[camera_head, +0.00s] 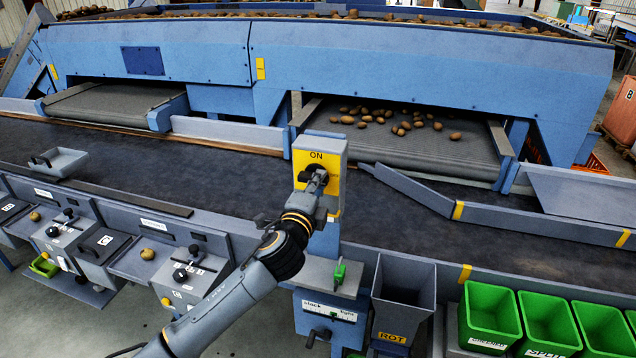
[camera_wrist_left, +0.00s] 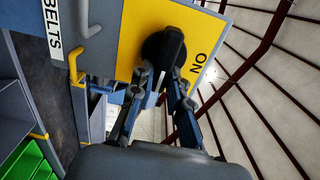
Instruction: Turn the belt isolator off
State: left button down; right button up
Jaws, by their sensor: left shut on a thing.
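The belt isolator (camera_head: 331,160) is a grey box with a yellow face, standing on a post at the near edge of the belt. "ON" is printed at the top of its face. My left gripper (camera_head: 316,184) reaches it from below and covers most of the dark rotary knob. In the left wrist view, the black knob (camera_wrist_left: 168,48) stands out from the yellow plate (camera_wrist_left: 133,35), with "ON" to its right. The fingers of my left gripper (camera_wrist_left: 161,76) are closed on either side of the knob's handle. My right gripper is not in view.
A dark, wide belt (camera_head: 230,185) runs behind the isolator. A grey ROT chute (camera_head: 402,285) and green bins (camera_head: 490,315) stand to the right. A small green-handled lever (camera_head: 339,273) sits just below. Potatoes lie on the feed conveyor (camera_head: 420,150) behind.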

pick_arm(q)
jog(key=c, duration=1.3)
grip_release()
jog(key=v, duration=1.2)
